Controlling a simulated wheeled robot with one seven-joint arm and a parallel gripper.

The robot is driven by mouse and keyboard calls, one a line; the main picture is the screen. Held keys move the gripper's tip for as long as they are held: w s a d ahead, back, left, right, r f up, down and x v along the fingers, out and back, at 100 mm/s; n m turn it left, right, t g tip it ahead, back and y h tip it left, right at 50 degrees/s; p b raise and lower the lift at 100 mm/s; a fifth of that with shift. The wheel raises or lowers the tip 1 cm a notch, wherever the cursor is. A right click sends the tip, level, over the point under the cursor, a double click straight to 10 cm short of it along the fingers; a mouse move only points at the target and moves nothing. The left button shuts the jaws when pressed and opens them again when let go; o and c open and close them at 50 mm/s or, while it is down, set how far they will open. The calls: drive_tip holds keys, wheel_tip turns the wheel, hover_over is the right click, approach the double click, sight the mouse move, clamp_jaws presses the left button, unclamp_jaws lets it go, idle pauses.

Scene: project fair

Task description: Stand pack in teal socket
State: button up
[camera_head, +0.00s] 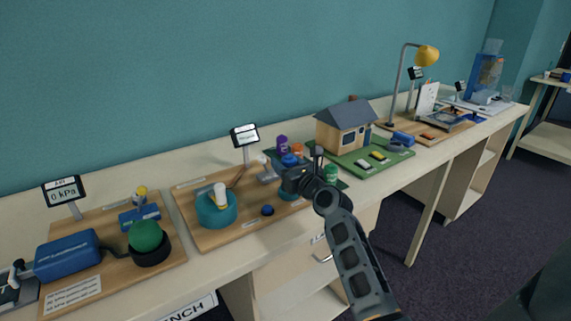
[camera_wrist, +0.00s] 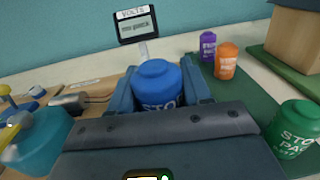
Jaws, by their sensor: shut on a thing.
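My gripper (camera_wrist: 170,92) is shut on a blue pack (camera_wrist: 157,84), a capped cylinder with white lettering. The pack is upright between the fingers. In the head view its blue cap (camera_head: 289,160) shows behind my gripper (camera_head: 298,180), over the right part of a wooden board. A teal-blue round part (camera_head: 287,193) shows just below the gripper; whether it is a socket or the pack's lower body, I cannot tell. A larger teal drum (camera_head: 214,211) with white and yellow parts on top stands left on the board. The pack's underside is hidden.
Purple (camera_wrist: 208,46), orange (camera_wrist: 227,61) and green (camera_wrist: 292,128) packs stand on a dark green mat to the right. A VOLTS display (camera_wrist: 137,26) rises behind the board. A model house (camera_head: 345,128) stands farther right. A blue knob (camera_head: 267,210) is near the board's front edge.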

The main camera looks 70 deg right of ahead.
drive_tip(key=shift+f+b, duration=1.55)
drive_tip(key=shift+f, duration=0.2)
drive_tip(key=shift+s+a+p, duration=0.1)
drive_tip(key=shift+p, duration=0.5)
drive_tip(key=shift+f+b, duration=0.5)
drive_tip(key=shift+f, duration=0.1)
drive_tip(key=o, duration=0.8)
drive_tip(key=shift+s, duration=0.1)
drive_tip(key=shift+p+v, duration=0.95)
drive_tip(key=shift+v, duration=4.5)
